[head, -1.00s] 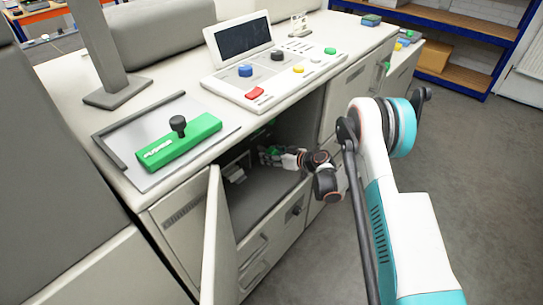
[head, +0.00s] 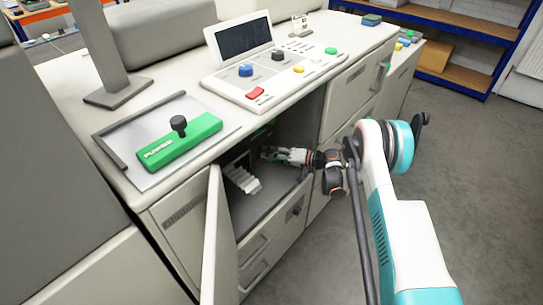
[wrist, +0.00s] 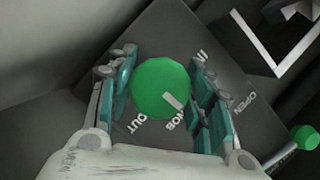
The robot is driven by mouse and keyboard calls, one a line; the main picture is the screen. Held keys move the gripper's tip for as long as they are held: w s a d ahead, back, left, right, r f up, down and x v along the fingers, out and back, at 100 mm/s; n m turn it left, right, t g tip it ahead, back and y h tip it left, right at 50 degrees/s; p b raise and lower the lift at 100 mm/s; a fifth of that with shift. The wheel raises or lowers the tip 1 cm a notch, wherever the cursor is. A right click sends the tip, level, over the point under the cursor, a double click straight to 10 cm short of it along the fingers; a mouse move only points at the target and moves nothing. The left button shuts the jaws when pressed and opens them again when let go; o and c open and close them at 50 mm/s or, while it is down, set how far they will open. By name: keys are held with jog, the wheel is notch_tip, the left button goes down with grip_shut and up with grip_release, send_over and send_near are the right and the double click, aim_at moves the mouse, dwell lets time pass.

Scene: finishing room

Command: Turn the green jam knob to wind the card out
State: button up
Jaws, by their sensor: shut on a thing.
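The green jam knob (wrist: 153,90) is a round disc with a pale mark on its rim, on a dark plate lettered IN, OUT and KNOB. The mark lies near the OUT and KNOB lettering. My gripper (wrist: 163,72) has one teal-padded finger on each side of the knob and is shut on it. In the head view, my gripper (head: 271,155) reaches into the open cabinet bay, and the knob is hard to make out there. A pale, pleated piece (head: 243,180), which looks like the card, sticks out at the bay's left.
A green-ended lever (wrist: 304,137) stands near the OPEN lettering, right of my gripper. A pale angular frame (wrist: 275,45) is at upper right. The open cabinet door (head: 212,245) stands left of the bay. The counter with its control panel (head: 275,75) overhangs it.

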jog(key=shift+m+y, duration=0.3)
jog(key=shift+m, duration=0.4)
jog(key=o, duration=1)
